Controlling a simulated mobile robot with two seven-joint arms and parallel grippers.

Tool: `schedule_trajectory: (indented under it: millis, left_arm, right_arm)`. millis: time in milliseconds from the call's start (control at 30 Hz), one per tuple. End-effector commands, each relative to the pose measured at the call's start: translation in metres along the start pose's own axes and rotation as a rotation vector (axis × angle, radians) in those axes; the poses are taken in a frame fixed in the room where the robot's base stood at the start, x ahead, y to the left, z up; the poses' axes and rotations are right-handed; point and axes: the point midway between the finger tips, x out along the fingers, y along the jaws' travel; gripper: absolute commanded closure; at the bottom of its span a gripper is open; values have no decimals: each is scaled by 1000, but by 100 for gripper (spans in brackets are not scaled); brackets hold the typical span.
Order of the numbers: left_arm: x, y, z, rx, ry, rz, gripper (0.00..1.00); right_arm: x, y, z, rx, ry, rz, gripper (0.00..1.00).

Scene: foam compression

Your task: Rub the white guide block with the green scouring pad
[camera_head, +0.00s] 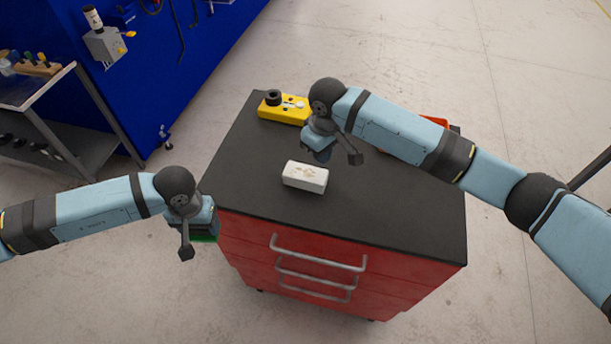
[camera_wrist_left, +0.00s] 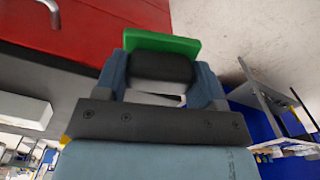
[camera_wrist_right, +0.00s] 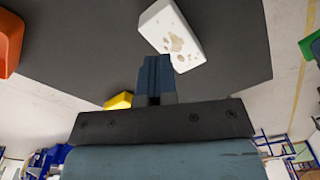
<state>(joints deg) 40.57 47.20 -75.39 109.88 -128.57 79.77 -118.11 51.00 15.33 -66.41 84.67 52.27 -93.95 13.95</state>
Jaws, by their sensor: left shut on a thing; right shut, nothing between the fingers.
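The white guide block (camera_head: 305,177) lies on the black top of the red cabinet, with brownish marks on its upper face. It also shows in the right wrist view (camera_wrist_right: 172,35), just beyond my right fingertips. My left gripper (camera_head: 203,231) is shut on the green scouring pad (camera_head: 204,239), beside the cabinet's left front corner and away from the block. The pad also shows in the left wrist view (camera_wrist_left: 162,44). My right gripper (camera_head: 318,152) is shut and empty above the cabinet top, behind the block. I cannot tell whether it touches the block.
The black cabinet top (camera_head: 400,215) is clear at the right and front. A yellow device (camera_head: 284,108) with a black knob stands at its back left. An orange-red thing (camera_head: 436,121) is partly hidden behind my right arm. Drawer handles (camera_head: 318,253) stick out in front.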

Motion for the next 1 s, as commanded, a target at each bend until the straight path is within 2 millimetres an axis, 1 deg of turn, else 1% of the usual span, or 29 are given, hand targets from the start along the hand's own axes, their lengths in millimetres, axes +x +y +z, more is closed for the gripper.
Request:
schedule_trajectory:
  millis: [33,100,267,367,600,700,800,1000]
  left_arm:
    - [0,0,0,0,0,0,56]
    - [1,0,0,0,0,0,56]
    - [9,0,0,0,0,0,56]
    - [19,0,0,0,0,0,56]
    - [48,0,0,0,0,0,56]
    - [56,0,0,0,0,0,56]
    - [59,0,0,0,0,0,56]
    - [58,0,0,0,0,0,56]
  right_arm:
    - [-4,5,-1,3,-12,11,100]
    - [-6,9,-1,6,-23,18,100]
    - [0,11,-1,8,-31,22,100]
    - [8,11,0,8,-30,22,100]
    - [34,12,0,8,-28,21,100]
    - [41,12,0,7,-28,21,100]
    - [43,12,1,7,-28,21,100]
    - [42,12,1,7,-28,21,100]
